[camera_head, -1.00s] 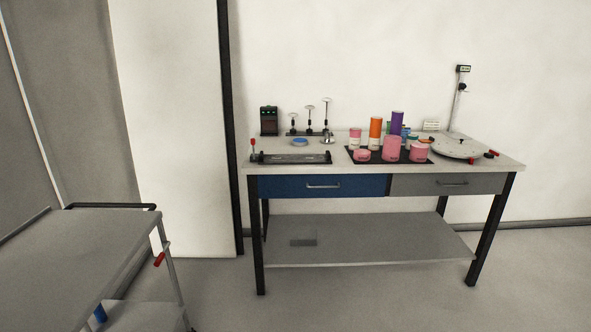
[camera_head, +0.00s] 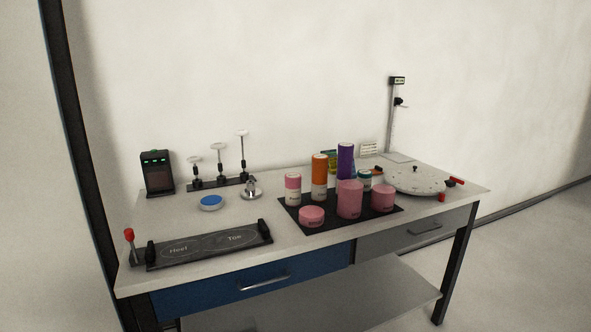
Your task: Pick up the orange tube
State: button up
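The orange tube (camera_head: 319,176) stands upright on a black mat (camera_head: 291,211) on the workbench. It has an orange upper part and a pale lower band. A taller purple tube (camera_head: 345,161) stands just to its right, and a smaller pink-and-white tube (camera_head: 293,188) stands to its left. Pink containers, a low one (camera_head: 311,216) and a taller one (camera_head: 350,199), stand in front. My gripper is not in view.
The workbench (camera_head: 200,228) carries a black Heel/Toe plate (camera_head: 209,245) at front left and a round white turntable (camera_head: 415,181) at right. A blue-topped disc (camera_head: 210,202) and thin stands (camera_head: 219,165) are at the back left. A wall is behind.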

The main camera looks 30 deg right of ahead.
aim_at(320, 161)
jog(key=i+u, duration=0.1)
jog(key=i, duration=0.45)
jog(key=i+l+u, duration=0.1)
jog(key=i, duration=0.4)
jog(key=i+l+u, duration=0.1)
jog(key=i, duration=0.45)
